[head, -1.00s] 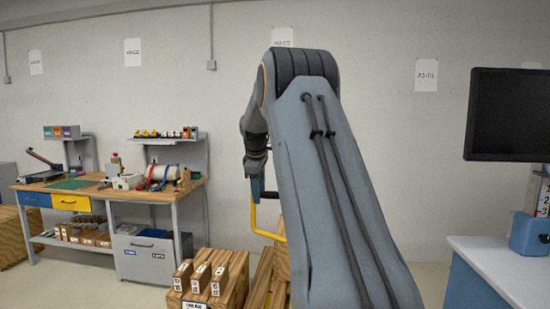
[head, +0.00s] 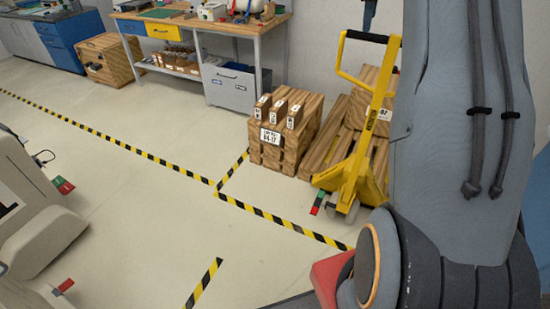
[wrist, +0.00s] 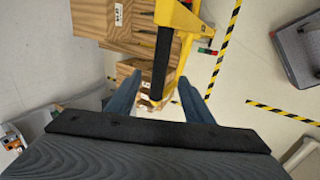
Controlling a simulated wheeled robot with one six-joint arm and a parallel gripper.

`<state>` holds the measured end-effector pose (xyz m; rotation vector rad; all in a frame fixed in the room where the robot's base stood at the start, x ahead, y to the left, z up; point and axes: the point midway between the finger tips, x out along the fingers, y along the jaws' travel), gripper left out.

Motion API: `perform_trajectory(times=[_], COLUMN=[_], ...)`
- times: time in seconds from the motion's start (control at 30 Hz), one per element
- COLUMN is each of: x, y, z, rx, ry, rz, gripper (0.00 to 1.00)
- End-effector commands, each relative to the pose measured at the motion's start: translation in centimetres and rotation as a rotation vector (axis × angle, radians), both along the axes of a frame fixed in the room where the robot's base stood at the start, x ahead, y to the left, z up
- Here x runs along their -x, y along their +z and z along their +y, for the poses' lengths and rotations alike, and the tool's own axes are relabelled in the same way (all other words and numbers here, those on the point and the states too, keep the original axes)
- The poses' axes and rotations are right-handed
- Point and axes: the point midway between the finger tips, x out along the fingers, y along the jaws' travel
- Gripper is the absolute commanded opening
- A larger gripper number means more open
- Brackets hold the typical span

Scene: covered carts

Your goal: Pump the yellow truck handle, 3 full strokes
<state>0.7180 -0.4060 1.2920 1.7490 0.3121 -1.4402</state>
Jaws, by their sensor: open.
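The yellow pallet truck (head: 349,180) stands at the right of the head view, with its forks side toward the wooden pallet. Its handle (head: 342,62) is an upright yellow loop with a black grip bar (head: 367,37) across the top. My gripper (head: 369,14) shows at the top edge of the head view, just above the grip bar. In the wrist view my gripper (wrist: 160,77) is open, and the black grip bar (wrist: 162,60) runs lengthwise between its two fingers.
Stacked wooden crates (head: 285,140) stand left of the truck beside a wooden pallet (head: 330,135). A workbench (head: 225,30) stands behind. Yellow-black floor tape (head: 275,218) crosses the open floor in front. A pale machine (head: 40,215) is at the left edge.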

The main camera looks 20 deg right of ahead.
Motion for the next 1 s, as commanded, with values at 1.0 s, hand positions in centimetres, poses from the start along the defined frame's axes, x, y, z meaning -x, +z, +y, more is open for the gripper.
perform_trajectory(times=[1.0], x=[-0.7], y=[-6.7], z=[-2.6], rx=[-0.001], ry=[-0.007], rz=[0.001], gripper=[0.47])
